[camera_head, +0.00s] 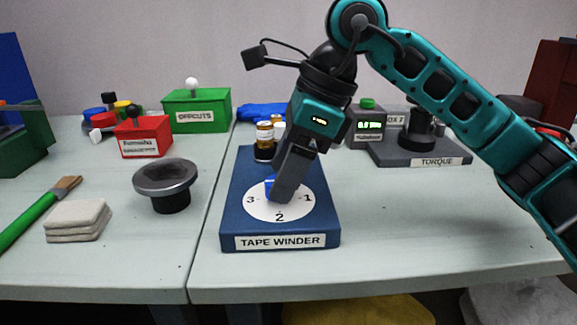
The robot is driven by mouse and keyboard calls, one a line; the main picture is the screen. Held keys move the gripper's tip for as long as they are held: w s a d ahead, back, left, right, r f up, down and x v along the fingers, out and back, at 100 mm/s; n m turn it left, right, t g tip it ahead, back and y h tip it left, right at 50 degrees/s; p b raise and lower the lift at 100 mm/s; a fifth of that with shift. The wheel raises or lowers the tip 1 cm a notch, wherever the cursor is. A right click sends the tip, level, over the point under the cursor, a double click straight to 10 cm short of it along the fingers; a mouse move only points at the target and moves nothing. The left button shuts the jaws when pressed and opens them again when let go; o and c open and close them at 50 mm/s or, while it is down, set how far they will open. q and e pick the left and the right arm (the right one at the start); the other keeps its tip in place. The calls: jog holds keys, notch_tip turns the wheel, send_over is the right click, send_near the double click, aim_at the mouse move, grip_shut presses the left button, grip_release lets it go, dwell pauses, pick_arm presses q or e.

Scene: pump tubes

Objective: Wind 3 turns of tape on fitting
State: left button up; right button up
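The blue tape winder (236,214) lies on the right-hand table, labelled TAPE WINDER, with a white dial (262,214) showing the numbers 1, 2 and 3. My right gripper (281,194) points down over the dial's middle, its fingers seen from the side. A small blue part (270,186) shows at the left of the fingertips. The fingers overlap it in this view, but the gap between them is hidden, so I cannot tell whether they hold it. Fitting and tape cannot be made out at the dial. My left gripper is not in view.
Behind the winder stand small amber jars (264,141). A torque stand (390,153) is at the right, a dark flanged cup (166,183) at the left. A green OFFCUTS box (197,112), red box (145,136), stacked cloths (77,220) and a brush (40,210) lie further left.

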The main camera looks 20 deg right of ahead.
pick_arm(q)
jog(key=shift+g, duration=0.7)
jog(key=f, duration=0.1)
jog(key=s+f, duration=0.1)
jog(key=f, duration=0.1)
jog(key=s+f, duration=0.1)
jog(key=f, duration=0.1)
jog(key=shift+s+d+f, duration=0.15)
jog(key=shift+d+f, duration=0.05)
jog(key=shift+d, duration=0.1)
pick_arm(e)
jog(key=shift+s+f, duration=0.1)
jog(key=shift+f, duration=0.25)
jog(key=shift+w+a+f, duration=0.1)
jog(key=shift+w+a, duration=0.05)
jog(key=shift+w, duration=0.1)
jog(key=shift+p+v, duration=0.5)
jog(key=shift+v, duration=0.5)
pick_arm(q)
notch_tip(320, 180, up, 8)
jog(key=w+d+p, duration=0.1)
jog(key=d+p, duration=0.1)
jog(key=p, duration=0.1)
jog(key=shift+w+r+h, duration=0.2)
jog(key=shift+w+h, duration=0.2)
pick_arm(e)
jog(key=shift+s+v, duration=0.1)
jog(key=shift+v, duration=2.85)
jog(key=shift+s+v, duration=0.15)
jog(key=shift+v, duration=2.8)
